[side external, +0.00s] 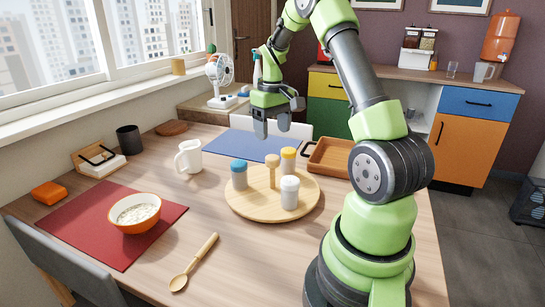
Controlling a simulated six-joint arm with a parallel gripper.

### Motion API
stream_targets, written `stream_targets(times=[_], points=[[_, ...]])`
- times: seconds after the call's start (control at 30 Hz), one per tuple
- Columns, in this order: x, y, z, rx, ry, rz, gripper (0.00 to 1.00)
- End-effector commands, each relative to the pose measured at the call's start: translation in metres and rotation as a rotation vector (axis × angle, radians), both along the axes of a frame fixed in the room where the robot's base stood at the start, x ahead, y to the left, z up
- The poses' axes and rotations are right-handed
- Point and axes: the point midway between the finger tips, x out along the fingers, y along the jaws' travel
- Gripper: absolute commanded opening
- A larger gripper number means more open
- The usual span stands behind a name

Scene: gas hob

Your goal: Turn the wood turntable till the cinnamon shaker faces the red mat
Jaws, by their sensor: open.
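The round wood turntable (250,204) sits on the table right of centre. A light wooden peg (272,172) stands up near its middle. Around the peg stand a blue-topped shaker (239,176) on the left, a yellow-topped shaker (288,161) at the back right and a white-topped shaker (290,193) at the front right. No label is readable, so I cannot tell which is the cinnamon shaker. The red mat (85,225) lies at the left front, apart from the turntable. My gripper (272,127) is open and empty, pointing down above the table behind the peg.
An orange bowl (135,214) stands on the red mat. A wooden spoon (194,264) lies in front of the turntable.

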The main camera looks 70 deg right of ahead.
Motion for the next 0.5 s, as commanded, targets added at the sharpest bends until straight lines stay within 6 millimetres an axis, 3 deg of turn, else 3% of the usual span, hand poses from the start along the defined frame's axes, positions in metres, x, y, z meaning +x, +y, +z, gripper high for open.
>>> stream_targets(times=[0.3, 0.5], points=[[0.0, 0.002, -0.059, 0.004, 0.001, 0.0, 0.65], [0.0, 0.001, -0.078, 0.003, 0.0, 0.0, 0.65]])
